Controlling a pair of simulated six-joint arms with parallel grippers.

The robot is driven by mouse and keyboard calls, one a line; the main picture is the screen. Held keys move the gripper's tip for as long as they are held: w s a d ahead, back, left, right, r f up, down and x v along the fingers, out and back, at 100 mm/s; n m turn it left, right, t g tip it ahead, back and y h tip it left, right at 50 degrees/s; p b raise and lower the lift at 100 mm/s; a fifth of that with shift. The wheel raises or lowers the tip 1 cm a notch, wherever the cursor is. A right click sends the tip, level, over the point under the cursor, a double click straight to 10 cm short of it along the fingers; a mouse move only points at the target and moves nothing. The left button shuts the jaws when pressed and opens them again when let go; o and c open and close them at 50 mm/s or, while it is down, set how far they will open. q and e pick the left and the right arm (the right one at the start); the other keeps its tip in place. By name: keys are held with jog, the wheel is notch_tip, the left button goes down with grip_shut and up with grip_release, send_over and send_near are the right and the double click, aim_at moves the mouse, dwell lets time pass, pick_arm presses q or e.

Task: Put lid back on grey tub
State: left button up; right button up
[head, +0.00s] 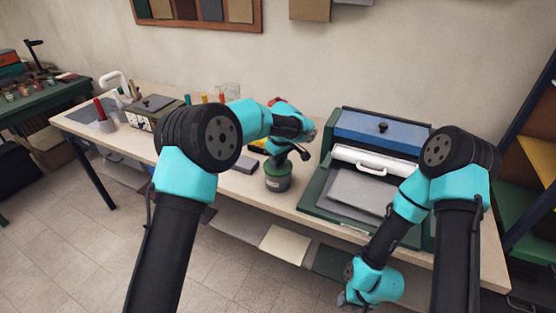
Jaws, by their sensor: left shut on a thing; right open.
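A round grey-green tub (278,184) with a small pale label stands on the workbench, left of the green press. My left arm reaches over it from the left. My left gripper (280,163) points down at the tub's top, shut. What it grips is mostly hidden by my wrist; it seems to be the lid at the tub's mouth. I cannot tell whether the lid touches the rim. My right arm hangs in front of the bench at the lower right; its fingers do not show.
The green press (318,195) with a blue top and white handle fills the bench's right part. A grey block (239,163) lies left of the tub. A shelf runs below the bench (215,176).

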dwell(0.4)
pick_arm(q)
jog(key=o, duration=1.4)
jog(key=shift+o, duration=0.2)
jog(key=shift+r, duration=3.5)
jog(key=shift+c, duration=0.4)
grip_shut()
